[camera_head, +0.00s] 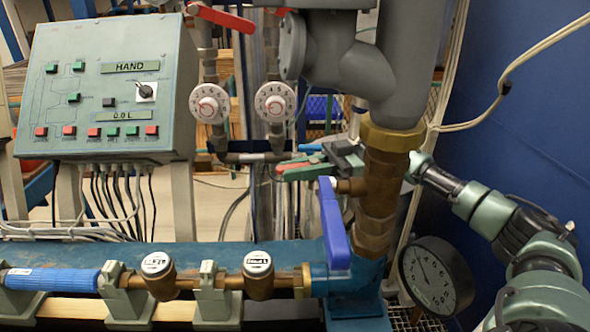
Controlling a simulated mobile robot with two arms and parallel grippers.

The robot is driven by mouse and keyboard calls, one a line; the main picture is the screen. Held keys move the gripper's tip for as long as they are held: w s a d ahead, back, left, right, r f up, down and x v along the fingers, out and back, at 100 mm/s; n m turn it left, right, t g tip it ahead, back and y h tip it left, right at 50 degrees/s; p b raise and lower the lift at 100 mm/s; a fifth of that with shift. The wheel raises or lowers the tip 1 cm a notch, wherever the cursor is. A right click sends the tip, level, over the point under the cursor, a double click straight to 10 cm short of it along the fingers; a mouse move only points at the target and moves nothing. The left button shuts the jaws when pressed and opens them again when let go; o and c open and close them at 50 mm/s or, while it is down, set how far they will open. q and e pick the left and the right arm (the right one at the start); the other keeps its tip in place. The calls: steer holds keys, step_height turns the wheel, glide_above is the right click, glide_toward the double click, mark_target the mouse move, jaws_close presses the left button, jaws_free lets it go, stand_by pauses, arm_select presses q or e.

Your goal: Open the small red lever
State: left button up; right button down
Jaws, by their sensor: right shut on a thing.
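A small red lever (291,167) shows in the middle of the head view, just left of the brass fitting and below the right dial. My right gripper (318,170) reaches in from the right, its arm passing behind the brass fitting. Its greenish fingers are shut on the small red lever, whose left end sticks out. The brass fitting hides part of the wrist, and the lever's pivot is hard to make out. My left gripper is not in view.
A large blue lever (335,224) stands upright in front of the brass fitting (378,190). A longer red lever (222,18) is at the top. Two white dials (209,103) (275,102), a control box (108,90) and a round gauge (436,277) surround the pipes.

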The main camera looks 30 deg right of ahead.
steer(key=shift+r, duration=0.1)
steer(key=shift+r+g+p, duration=0.15)
steer(key=shift+g+p, duration=0.15)
steer(key=shift+p, duration=0.15)
steer(key=shift+s+n+g+p, duration=0.2)
steer(key=shift+n+g+p, duration=0.15)
steer(key=shift+n+g, duration=0.4)
steer(key=shift+f, duration=0.2)
steer(key=c, duration=1.3)
jaws_free()
